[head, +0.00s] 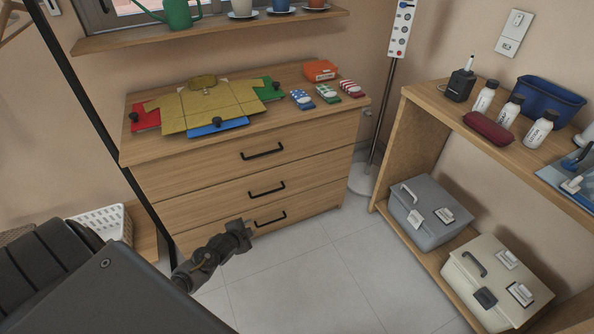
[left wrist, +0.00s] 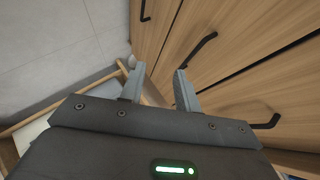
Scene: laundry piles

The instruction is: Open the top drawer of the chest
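The wooden chest (head: 215,190) has three drawers, all shut, each with a black bar handle. The top drawer (head: 200,167) has its handle (head: 262,152) right of its middle. My left gripper (head: 243,229) is in front of the lower drawers, below the top handle and apart from it in the picture. In the left wrist view, its two fingers (left wrist: 160,80) are spread with nothing between them. The drawer fronts (left wrist: 240,75) slant across the right of that view, with several handles; the one at lower right (left wrist: 268,123) appears to be the top drawer's. My right gripper is not in view.
A shelf unit (head: 405,150) with boxes and bottles stands at right, a white basket (head: 105,222) at left. The floor (head: 320,275) is clear in front.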

